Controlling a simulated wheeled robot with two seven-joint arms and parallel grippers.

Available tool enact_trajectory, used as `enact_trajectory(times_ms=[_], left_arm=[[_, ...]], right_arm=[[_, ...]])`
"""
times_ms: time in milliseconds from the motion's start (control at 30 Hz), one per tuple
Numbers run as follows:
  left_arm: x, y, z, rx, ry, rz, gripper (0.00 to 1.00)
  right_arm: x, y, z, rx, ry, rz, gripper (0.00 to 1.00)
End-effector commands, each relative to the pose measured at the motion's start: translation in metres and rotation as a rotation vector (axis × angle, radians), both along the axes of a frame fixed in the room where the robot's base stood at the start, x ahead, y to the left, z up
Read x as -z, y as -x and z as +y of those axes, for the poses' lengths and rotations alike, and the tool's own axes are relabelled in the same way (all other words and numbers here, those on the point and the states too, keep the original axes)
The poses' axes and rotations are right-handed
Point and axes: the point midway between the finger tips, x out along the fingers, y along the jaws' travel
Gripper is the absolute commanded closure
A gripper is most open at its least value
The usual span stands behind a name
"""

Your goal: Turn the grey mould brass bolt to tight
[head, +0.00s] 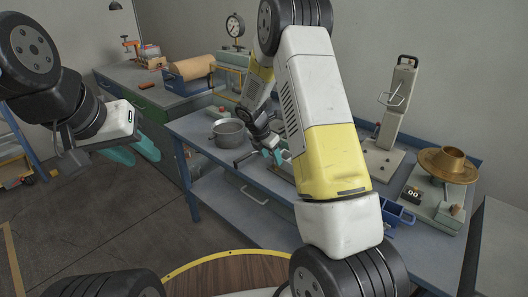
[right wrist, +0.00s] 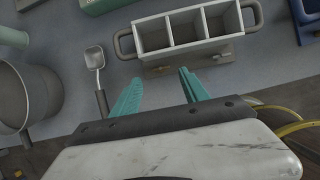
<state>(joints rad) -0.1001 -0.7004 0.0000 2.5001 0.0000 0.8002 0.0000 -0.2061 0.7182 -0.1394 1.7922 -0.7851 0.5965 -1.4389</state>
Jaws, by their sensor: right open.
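The grey mould (right wrist: 188,48) is an open box with three compartments and a loop handle at each end, at the top centre of the right wrist view. Small brownish fittings show low along its near side; I cannot tell clearly which is the brass bolt or how it is turned. My right gripper (right wrist: 160,76) is open and empty, its teal fingertips just short of the mould's near side. In the head view my right gripper (head: 274,154) is partly hidden by my arm, and the mould is not clearly visible. My left gripper (head: 132,153) is open and empty, away from the bench.
A grey pot (head: 229,133) stands on the bench; it also shows left of the mould (right wrist: 28,92). A ladle (right wrist: 96,65) lies between pot and mould. A blue tray (head: 397,212), a scale with a brass dish (head: 447,166) and a lever press (head: 398,100) are on the right.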

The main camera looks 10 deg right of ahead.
Motion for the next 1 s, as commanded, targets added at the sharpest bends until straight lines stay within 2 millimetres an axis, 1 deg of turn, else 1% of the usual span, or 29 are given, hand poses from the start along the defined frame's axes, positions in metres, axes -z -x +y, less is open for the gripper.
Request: enact_trajectory(times_ms=[33, 100, 200, 300, 433, 633, 667, 800, 867, 900, 933, 1000], left_arm=[[0.0, 0.0, 0.0, 0.0, 0.0, 0.0, 0.64], [0.0, 0.0, 0.0, 0.0, 0.0, 0.0, 0.64], [0.0, 0.0, 0.0, 0.0, 0.0, 0.0, 0.64], [0.0, 0.0, 0.0, 0.0, 0.0, 0.0, 0.64], [0.0, 0.0, 0.0, 0.0, 0.0, 0.0, 0.64], [0.0, 0.0, 0.0, 0.0, 0.0, 0.0, 0.64], [0.0, 0.0, 0.0, 0.0, 0.0, 0.0, 0.64], [0.0, 0.0, 0.0, 0.0, 0.0, 0.0, 0.64], [0.0, 0.0, 0.0, 0.0, 0.0, 0.0, 0.64], [0.0, 0.0, 0.0, 0.0, 0.0, 0.0, 0.64], [0.0, 0.0, 0.0, 0.0, 0.0, 0.0, 0.64], [0.0, 0.0, 0.0, 0.0, 0.0, 0.0, 0.64]], right_arm=[[0.01, -0.001, -0.003, 0.001, 0.001, 0.003, 0.47], [0.02, -0.003, -0.007, 0.001, 0.001, 0.003, 0.47], [0.032, -0.007, -0.011, 0.002, 0.001, 0.003, 0.47], [0.039, -0.009, -0.014, 0.003, -0.001, 0.0, 0.47], [0.044, -0.01, -0.015, 0.003, -0.001, 0.0, 0.47], [0.044, -0.01, -0.015, 0.004, -0.002, -0.001, 0.47], [0.043, -0.01, -0.015, 0.004, -0.002, -0.001, 0.51], [0.043, -0.01, -0.015, 0.004, -0.002, -0.001, 0.79], [0.043, -0.01, -0.015, 0.004, -0.002, -0.001, 0.9], [0.043, -0.01, -0.015, 0.004, -0.002, -0.001, 0.98], [0.043, -0.01, -0.015, 0.004, -0.002, -0.001, 1.0], [0.043, -0.01, -0.015, 0.006, -0.002, -0.001, 1.0]])
